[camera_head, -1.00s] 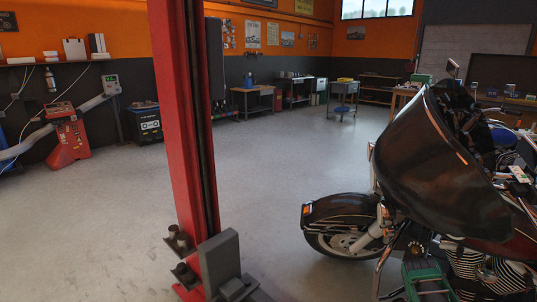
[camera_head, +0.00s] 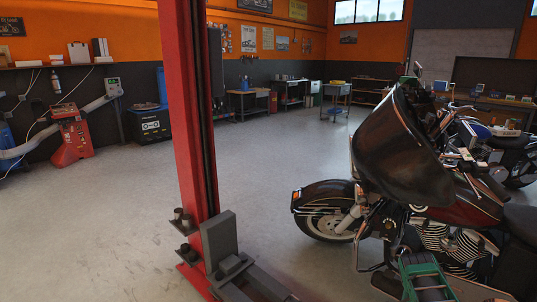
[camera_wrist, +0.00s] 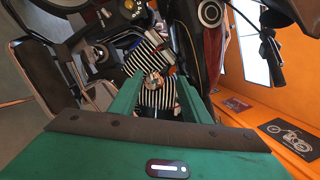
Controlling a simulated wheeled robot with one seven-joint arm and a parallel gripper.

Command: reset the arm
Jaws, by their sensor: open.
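My gripper (camera_wrist: 162,82) shows in the wrist view as a green body with two green fingers spread apart. It is open, and I see nothing held between the fingers. Beyond them are the finned engine cylinders (camera_wrist: 155,97) of a motorcycle; I cannot tell the exact gap. In the head view the green gripper (camera_head: 425,274) is at the lower right, in front of the dark red and black motorcycle (camera_head: 405,150). The rest of my arm is mostly out of view.
A red lift post (camera_head: 190,110) with a grey foot bracket (camera_head: 220,240) stands left of the motorcycle. Another motorcycle (camera_head: 520,165) stands at the far right. A red machine (camera_head: 72,138) and workbenches (camera_head: 250,100) line the walls. The floor (camera_head: 90,220) at left is clear.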

